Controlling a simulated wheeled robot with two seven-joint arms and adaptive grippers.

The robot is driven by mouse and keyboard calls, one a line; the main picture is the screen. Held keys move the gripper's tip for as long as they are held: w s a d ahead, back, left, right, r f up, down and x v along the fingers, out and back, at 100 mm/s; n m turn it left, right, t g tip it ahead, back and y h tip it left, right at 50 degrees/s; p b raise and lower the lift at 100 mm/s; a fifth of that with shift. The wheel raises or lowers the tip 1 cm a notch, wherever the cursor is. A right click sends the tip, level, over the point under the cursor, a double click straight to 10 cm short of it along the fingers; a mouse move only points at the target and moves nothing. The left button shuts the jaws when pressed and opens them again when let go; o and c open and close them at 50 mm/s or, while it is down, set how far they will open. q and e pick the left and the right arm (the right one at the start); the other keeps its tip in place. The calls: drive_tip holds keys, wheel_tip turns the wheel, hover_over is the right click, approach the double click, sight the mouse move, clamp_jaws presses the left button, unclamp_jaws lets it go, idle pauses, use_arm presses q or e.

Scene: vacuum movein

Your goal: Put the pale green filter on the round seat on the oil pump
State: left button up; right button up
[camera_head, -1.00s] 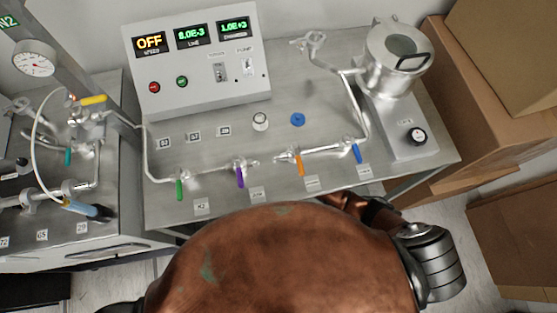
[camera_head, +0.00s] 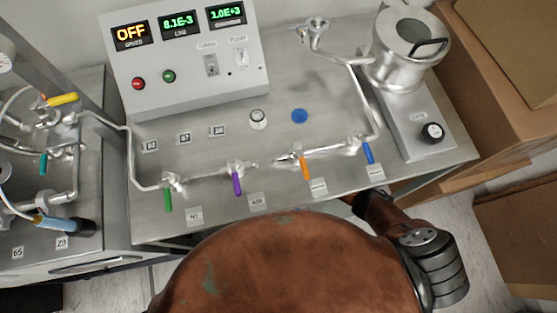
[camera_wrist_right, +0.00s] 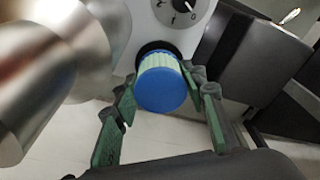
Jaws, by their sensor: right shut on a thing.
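The pale green filter (camera_wrist_right: 158,66) is ribbed and has a blue cap (camera_wrist_right: 163,91); it shows in the right wrist view. My right gripper (camera_wrist_right: 161,90) is shut on it, with one green-padded finger on each side. The filter's far end meets or lies just in front of a dark round part (camera_wrist_right: 152,47), likely the seat, on the pale oil pump body (camera_wrist_right: 178,38). The filter hides most of that part, so I cannot tell whether they touch. In the head view my right forearm reaches under the bench, and its gripper is hidden. My left gripper is not in view.
In the wrist view, a large shiny metal cylinder (camera_wrist_right: 40,70) stands close on the left and dark machinery (camera_wrist_right: 235,50) on the right. In the head view, the steel bench (camera_head: 215,145) carries pipes, valves and a control box (camera_head: 190,70). Cardboard boxes (camera_head: 515,120) stand right.

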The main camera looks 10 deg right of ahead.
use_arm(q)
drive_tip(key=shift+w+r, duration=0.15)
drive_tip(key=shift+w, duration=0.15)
use_arm(e)
drive_tip(key=shift+f, duration=0.25)
drive_tip(key=shift+f, duration=0.2)
drive_tip(key=o, duration=1.2)
drive_tip(key=shift+c, duration=0.2)
